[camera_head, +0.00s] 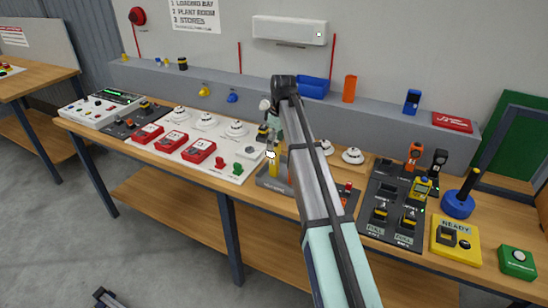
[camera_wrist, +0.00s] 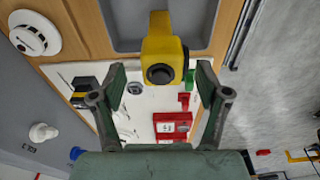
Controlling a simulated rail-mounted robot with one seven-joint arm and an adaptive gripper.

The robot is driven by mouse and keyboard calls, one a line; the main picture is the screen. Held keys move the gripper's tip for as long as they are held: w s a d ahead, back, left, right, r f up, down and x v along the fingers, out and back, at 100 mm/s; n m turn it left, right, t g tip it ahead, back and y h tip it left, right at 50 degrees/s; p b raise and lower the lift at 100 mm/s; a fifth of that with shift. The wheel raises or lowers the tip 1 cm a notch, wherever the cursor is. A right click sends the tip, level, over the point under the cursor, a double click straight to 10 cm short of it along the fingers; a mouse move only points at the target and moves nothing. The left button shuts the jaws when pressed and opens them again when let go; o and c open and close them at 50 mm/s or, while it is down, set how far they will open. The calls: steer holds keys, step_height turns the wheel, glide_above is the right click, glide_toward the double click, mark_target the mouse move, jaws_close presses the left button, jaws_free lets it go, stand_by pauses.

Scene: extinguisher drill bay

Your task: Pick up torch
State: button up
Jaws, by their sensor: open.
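A yellow torch-like body with a round black end (camera_wrist: 162,55) shows in the wrist view, between and just beyond my gripper's two green fingers. My gripper (camera_wrist: 162,88) is open, with a finger on either side of the torch and visible gaps. In the head view my gripper (camera_head: 270,140) is over the bench, partly hidden by my arm. Below it a yellow upright part of the torch (camera_head: 273,168) stands at a grey tray (camera_head: 266,184); my arm hides the right part of this area. I cannot tell whether a finger touches the torch.
The wooden bench (camera_head: 190,172) is crowded. A white board with red call points (camera_head: 198,151) lies to the left, and white detectors (camera_head: 352,155) stand behind. A dark panel (camera_head: 395,208), a blue stand (camera_head: 458,204) and a yellow READY box (camera_head: 455,240) are to the right.

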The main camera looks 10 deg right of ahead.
mark_target(274, 161)
steer(key=shift+w+a+f+p, duration=0.15)
steer(key=shift+f+p, duration=0.4)
steer(key=shift+f, duration=0.8)
steer(key=shift+a+f+p, duration=0.25)
steer(key=shift+f+p, duration=0.3)
steer(key=shift+f, duration=0.75)
jaws_close()
